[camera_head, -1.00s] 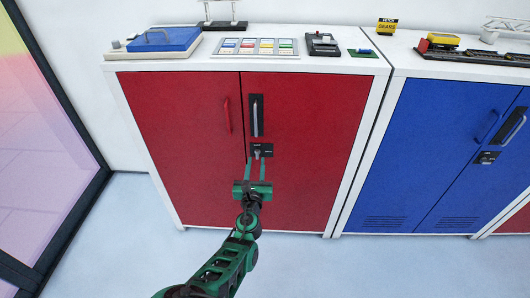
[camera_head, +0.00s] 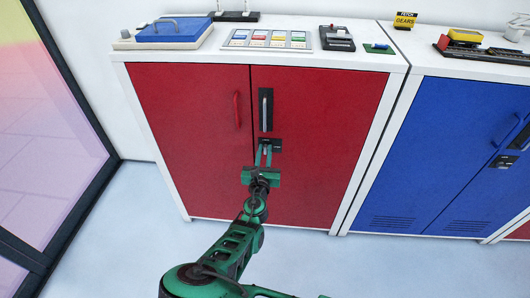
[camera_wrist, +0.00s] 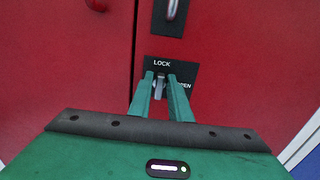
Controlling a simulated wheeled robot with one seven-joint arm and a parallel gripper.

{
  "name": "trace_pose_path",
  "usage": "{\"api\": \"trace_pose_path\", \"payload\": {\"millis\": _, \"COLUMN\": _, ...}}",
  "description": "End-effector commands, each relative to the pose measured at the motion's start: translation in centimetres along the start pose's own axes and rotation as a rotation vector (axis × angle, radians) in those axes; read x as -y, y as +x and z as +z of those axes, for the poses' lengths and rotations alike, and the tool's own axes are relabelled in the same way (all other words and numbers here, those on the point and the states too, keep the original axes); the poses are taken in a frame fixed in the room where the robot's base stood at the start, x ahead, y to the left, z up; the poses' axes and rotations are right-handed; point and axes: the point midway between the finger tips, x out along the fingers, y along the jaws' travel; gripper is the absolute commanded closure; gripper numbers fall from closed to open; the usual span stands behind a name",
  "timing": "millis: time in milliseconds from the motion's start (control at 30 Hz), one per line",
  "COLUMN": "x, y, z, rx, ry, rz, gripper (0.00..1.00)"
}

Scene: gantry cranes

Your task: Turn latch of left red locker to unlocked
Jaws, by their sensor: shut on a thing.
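The left red locker (camera_head: 325,130) stands in front of me with both doors shut. Its latch plate (camera_head: 277,144) is black and sits on the right door below the handle. In the wrist view the latch plate (camera_wrist: 155,66) reads LOCK at the top and OPEN at the right. The small grey latch knob (camera_wrist: 160,77) stands upright, toward LOCK. My gripper (camera_head: 264,151) is at the plate, and in the wrist view its green fingers (camera_wrist: 161,82) are shut on the knob, one on each side. The knob's lower part is partly hidden between the fingers.
A black-backed bar handle (camera_head: 266,110) is just above the latch, and a red handle (camera_head: 237,110) is on the left door. A blue locker (camera_head: 445,150) stands to the right. Devices, including a button panel (camera_head: 267,39), sit on top. The floor in front is clear.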

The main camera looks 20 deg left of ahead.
Motion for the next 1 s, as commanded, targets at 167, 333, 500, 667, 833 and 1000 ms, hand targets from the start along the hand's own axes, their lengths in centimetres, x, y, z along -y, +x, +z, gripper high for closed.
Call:
{"api": "trace_pose_path", "payload": {"millis": 167, "x": 0.11, "y": 0.09, "z": 0.04, "rx": 0.0, "ry": 0.031, "rz": -0.001, "gripper": 1.0}}
{"api": "trace_pose_path", "payload": {"millis": 333, "x": 0.22, "y": 0.11, "z": 0.0, "rx": -0.001, "ry": 0.111, "rz": -0.001, "gripper": 1.0}}
{"api": "trace_pose_path", "payload": {"millis": 500, "x": 0.41, "y": 0.14, "z": 0.01, "rx": 0.0, "ry": 0.244, "rz": -0.003, "gripper": 1.0}}
{"api": "trace_pose_path", "payload": {"millis": 667, "x": 0.53, "y": 0.13, "z": -0.05, "rx": -0.001, "ry": 0.394, "rz": -0.003, "gripper": 1.0}}
{"api": "trace_pose_path", "payload": {"millis": 833, "x": 0.71, "y": 0.13, "z": -0.16, "rx": -0.001, "ry": 0.555, "rz": -0.003, "gripper": 1.0}}
{"api": "trace_pose_path", "payload": {"millis": 1000, "x": 0.84, "y": 0.12, "z": -0.23, "rx": 0.0, "ry": 0.717, "rz": -0.004, "gripper": 1.0}}
